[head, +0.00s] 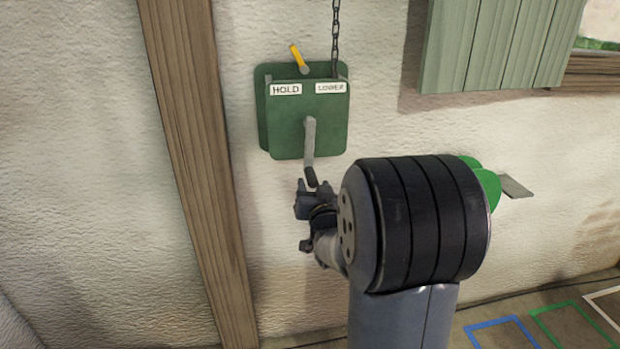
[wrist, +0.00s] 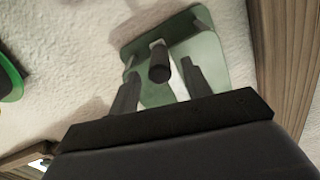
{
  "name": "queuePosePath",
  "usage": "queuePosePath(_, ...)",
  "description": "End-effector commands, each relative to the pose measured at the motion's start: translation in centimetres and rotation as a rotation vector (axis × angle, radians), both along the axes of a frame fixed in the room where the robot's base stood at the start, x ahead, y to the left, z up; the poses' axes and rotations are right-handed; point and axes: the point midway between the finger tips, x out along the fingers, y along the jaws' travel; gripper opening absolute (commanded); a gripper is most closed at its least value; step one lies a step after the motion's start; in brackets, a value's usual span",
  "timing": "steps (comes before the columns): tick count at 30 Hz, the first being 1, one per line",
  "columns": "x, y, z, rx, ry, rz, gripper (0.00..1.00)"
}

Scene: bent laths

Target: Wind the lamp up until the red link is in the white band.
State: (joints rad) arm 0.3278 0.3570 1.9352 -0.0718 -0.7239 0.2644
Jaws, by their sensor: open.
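The green winch box (head: 290,135) is on the wall, with HOLD and LOWER labels. Its yellow lever (head: 297,55) leans left, toward the HOLD side. A dark chain (head: 335,35) runs up from the box out of view. The grey crank arm (head: 309,140) hangs down from the box's front and ends in a dark handle (head: 311,177). My gripper (head: 313,190) is open at the handle. In the wrist view the handle (wrist: 158,66) shows between the two spread fingers, with gaps on both sides. The lamp, red link and white band are not in view.
A wooden post (head: 190,150) stands left of the box. A green shutter (head: 500,45) is at upper right. A green rounded thing (head: 487,185) and a grey plate (head: 516,187) are partly behind my arm. Blue (head: 500,325) and green outlines lie at lower right.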

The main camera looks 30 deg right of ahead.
Motion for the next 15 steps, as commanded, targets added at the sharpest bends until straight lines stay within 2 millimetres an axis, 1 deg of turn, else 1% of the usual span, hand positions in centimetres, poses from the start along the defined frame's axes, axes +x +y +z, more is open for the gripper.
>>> queuePosePath(1,0.9,-0.2,0.0,0.0,0.001,0.0,0.46)
queuePosePath(6,2.9,-0.8,0.0,0.0,0.001,0.0,0.46)
queuePosePath(10,3.7,-1.0,0.0,0.0,0.001,0.0,0.46)
queuePosePath(15,4.0,-1.1,0.0,0.0,0.001,0.0,0.46)
